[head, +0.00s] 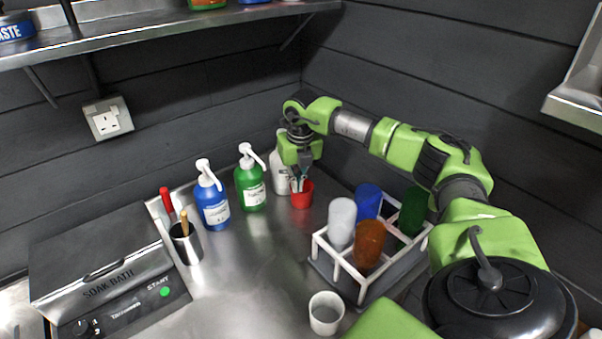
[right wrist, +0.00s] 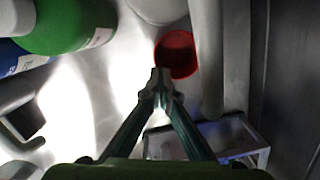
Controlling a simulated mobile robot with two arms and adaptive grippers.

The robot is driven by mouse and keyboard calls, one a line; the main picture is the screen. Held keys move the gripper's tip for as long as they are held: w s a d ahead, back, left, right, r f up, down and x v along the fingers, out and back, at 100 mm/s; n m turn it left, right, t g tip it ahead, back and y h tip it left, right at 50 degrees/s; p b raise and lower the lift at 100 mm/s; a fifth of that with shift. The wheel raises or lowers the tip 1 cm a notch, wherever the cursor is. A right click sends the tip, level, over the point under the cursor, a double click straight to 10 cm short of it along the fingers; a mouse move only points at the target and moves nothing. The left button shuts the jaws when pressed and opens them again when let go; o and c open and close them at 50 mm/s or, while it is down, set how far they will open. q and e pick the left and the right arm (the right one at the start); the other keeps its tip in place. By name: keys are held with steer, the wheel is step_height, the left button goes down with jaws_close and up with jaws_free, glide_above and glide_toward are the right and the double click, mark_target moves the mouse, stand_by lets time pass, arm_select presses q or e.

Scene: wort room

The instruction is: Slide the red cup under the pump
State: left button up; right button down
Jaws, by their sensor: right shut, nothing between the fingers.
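The red cup (head: 301,199) stands upright on the steel worktop (head: 251,270), just in front of a white bottle (head: 280,178) near the back wall. My right gripper (head: 297,185) points down at the cup, its fingers shut with nothing between them. In the right wrist view, the fingertips (right wrist: 161,76) are at the near edge of the red cup (right wrist: 178,54); I cannot tell whether they touch it. The green bottle (head: 250,180) and blue bottle (head: 212,200), both with white pump heads, stand left of the cup. My left gripper is out of view.
A white rack (head: 317,243) with several coloured tumblers stands right of the cup. A white cup (head: 325,314) stands in front. A metal holder (head: 187,246) and the soak bath (head: 103,262) are at left. A shelf (head: 160,32) hangs above. The worktop's middle is clear.

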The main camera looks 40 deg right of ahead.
steer(key=s+a+b, duration=0.3)
steer(key=s+a, duration=0.2)
steer(key=s, duration=0.5)
steer(key=shift+s+a+b, duration=0.2)
steer(key=shift+s+b, duration=0.1)
steer(key=shift+b, duration=0.1)
